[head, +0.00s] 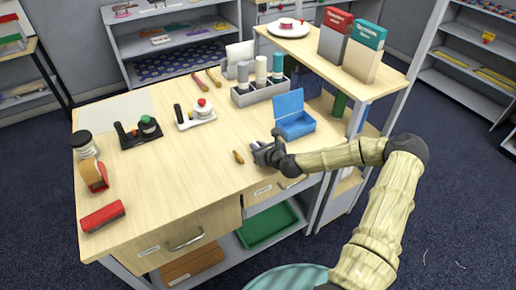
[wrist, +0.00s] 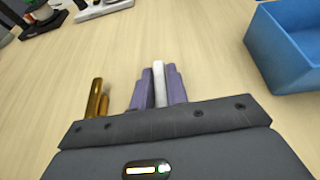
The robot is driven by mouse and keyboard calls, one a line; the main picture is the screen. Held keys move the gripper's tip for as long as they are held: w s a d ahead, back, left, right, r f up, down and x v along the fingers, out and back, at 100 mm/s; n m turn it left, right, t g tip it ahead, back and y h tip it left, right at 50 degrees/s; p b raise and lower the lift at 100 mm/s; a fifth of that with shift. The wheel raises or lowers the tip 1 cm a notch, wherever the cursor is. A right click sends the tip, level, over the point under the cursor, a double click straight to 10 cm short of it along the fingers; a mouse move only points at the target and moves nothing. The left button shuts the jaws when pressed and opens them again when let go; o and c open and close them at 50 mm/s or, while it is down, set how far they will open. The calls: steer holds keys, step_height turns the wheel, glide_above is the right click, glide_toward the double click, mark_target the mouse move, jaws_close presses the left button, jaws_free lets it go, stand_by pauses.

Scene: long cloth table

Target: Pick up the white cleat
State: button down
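My gripper (head: 257,147) is low over the front right of the wooden table (head: 160,185). In the wrist view the white cleat (wrist: 159,83) stands out between the two purple fingers of my gripper (wrist: 159,92). The fingers lie close against it on both sides, with no clear gap. The cleat's lower part is hidden behind the dark gripper body. I cannot make out the cleat in the head view. Whether it is clear of the table cannot be told.
A brass-brown piece (head: 238,157) lies just left of my gripper; it also shows in the wrist view (wrist: 95,100). An open blue box (head: 294,125) stands close behind to the right. A grey rack with cylinders (head: 258,90) stands farther back. The table's middle is clear.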

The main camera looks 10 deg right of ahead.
step_height(320, 180, up, 10)
steer(key=shift+r, duration=0.1)
stand_by(0.6)
